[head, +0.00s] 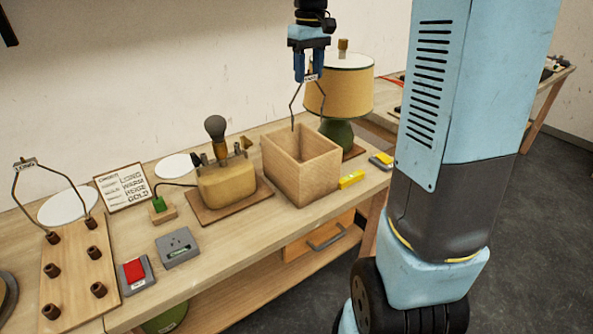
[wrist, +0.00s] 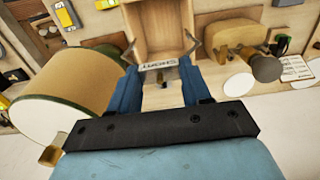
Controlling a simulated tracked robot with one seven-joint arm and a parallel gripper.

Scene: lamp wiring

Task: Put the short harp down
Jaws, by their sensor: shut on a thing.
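My gripper (head: 309,76) is shut on the short harp (head: 294,97), a thin bent metal wire with a small white tag at its top. In the wrist view the tag reads SHORT on the harp (wrist: 158,66) between the fingers of my gripper (wrist: 162,82). The harp hangs upright with its legs down, over or just behind the open wooden box (head: 301,168). In the wrist view the box (wrist: 140,22) lies beyond the harp. I cannot tell whether the leg ends touch anything.
A lamp with a yellow shade (head: 340,92) stands right behind the box. The long harp (head: 27,163) stands on a peg board (head: 76,270) at far left. A yellow block (head: 351,180) lies right of the box.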

